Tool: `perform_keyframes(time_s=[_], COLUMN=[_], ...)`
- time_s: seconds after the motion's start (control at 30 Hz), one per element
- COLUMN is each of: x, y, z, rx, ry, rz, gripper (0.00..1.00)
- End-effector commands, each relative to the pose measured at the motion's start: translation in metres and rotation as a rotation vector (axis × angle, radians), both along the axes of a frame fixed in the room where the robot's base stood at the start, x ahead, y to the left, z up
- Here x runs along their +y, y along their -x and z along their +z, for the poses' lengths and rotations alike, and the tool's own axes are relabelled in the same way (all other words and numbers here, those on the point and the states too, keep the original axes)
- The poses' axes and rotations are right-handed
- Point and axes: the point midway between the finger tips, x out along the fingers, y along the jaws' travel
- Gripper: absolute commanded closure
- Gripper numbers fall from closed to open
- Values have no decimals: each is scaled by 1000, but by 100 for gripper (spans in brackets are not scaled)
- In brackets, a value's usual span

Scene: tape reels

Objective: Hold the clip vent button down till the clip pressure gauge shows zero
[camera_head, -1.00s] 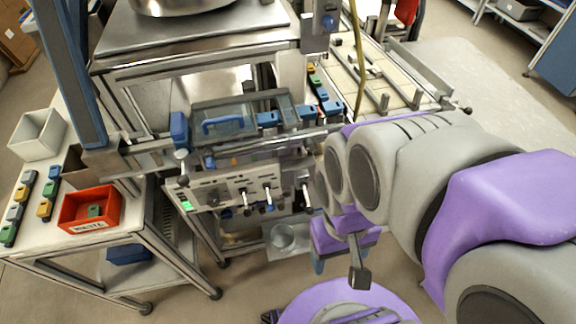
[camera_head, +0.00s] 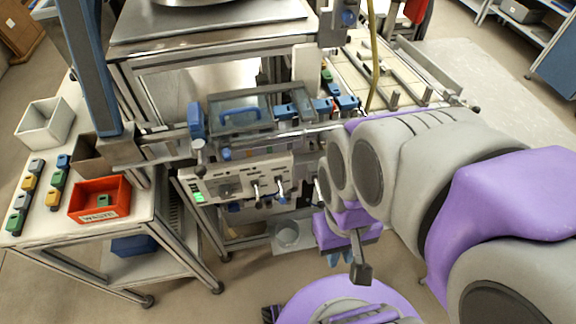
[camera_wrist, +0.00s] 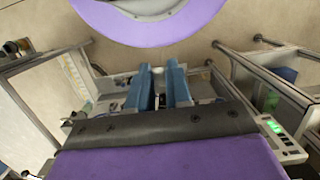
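The control panel (camera_head: 237,181) is a pale box under the clear-covered machine, with a small green lit display (camera_head: 200,197) at its left end and lever knobs along its front. Part of the panel also shows in the wrist view (camera_wrist: 284,140), at the right. I cannot make out which part is the clip vent button or the clip pressure gauge, nor any reading. My gripper (camera_head: 335,257) hangs right of the panel, apart from its visible front. In the wrist view its two blue fingers (camera_wrist: 161,88) stand apart with nothing seen between them.
A red waste bin (camera_head: 99,200) and coloured clips (camera_head: 28,182) are on the left table, with a white bin (camera_head: 44,124) behind. A blue-handled clear cover (camera_head: 240,113) sits above the panel. Floor is clear at front left.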

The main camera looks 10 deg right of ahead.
Motion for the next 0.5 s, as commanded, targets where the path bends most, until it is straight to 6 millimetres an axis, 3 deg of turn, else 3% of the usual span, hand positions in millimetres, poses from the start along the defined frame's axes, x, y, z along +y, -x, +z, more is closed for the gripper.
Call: perform_keyframes(time_s=[0.2,0.5], x=[0,0], y=[0,0], z=[0,0], rx=[0,0], ry=[0,0], rz=[0,0], gripper=[100,100])
